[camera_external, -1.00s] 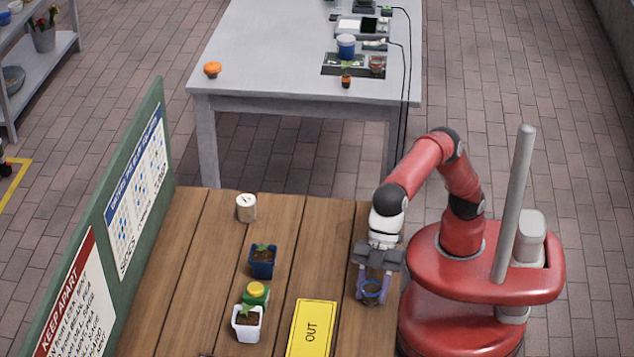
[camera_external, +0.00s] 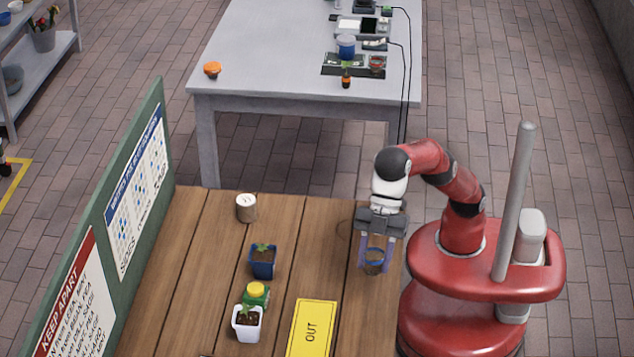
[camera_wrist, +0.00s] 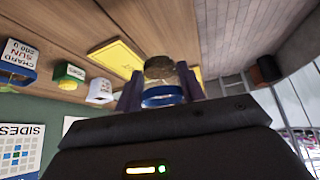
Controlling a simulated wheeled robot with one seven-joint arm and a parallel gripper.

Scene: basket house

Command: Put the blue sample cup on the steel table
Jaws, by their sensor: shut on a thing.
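My gripper (camera_external: 375,258) is shut on the blue sample cup (camera_external: 374,268), a small clear cup with a blue rim and dark contents. It holds the cup at the right side of the wooden table (camera_external: 210,280); I cannot tell how far above the boards. In the wrist view the cup (camera_wrist: 162,96) shows between the two fingers, its blue ring nearest the camera. The steel table (camera_external: 270,60) stands behind the wooden table, with a gap of floor between them.

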